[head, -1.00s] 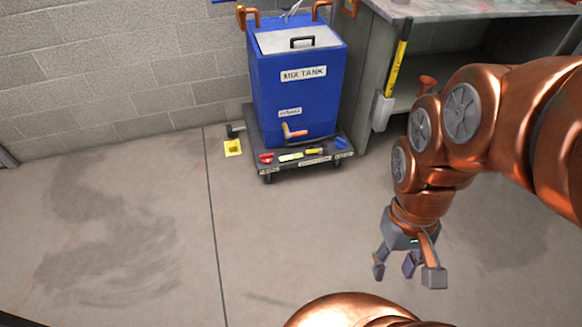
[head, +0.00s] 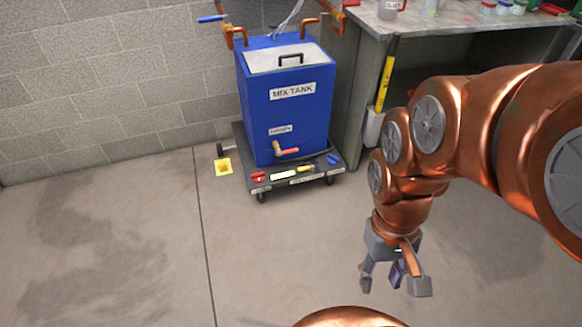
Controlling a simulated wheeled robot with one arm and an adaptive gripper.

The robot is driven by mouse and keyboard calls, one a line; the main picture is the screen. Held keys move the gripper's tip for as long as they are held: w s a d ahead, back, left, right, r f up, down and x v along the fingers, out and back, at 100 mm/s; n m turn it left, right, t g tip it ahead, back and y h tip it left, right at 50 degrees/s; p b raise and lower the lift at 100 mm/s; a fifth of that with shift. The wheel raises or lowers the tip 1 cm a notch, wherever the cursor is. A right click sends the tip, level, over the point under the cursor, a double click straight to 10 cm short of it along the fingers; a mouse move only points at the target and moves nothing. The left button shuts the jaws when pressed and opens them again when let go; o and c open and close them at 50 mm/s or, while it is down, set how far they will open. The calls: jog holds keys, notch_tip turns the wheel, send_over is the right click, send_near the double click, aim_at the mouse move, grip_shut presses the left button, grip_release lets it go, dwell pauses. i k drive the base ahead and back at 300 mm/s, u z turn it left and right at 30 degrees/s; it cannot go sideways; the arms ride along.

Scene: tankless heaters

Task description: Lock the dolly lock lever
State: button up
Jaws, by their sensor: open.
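A blue mix tank (head: 290,105) stands on a dark wheeled dolly (head: 240,140) against the wall, in the upper middle of the head view. On the dolly's front edge sit a small red piece (head: 258,178), a yellow piece (head: 306,169) and a blue piece (head: 333,159). The labels by them are too small to read, so I cannot tell which piece is the lock lever. My gripper (head: 393,282) is open and empty, pointing down over the floor, in front and to the right of the dolly, well apart from it.
A workbench (head: 440,22) with bottles stands at the right of the tank. A yellow-handled tool (head: 386,75) leans at its side. An orange-handled drain valve (head: 286,151) sticks out from the tank's front. A yellow floor piece (head: 223,166) lies left of the dolly. The floor (head: 110,240) in front is clear.

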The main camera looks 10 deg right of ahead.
aim_at(304, 169)
jog(key=u, duration=0.2)
jog(key=i, duration=1.25)
jog(key=z, duration=0.35)
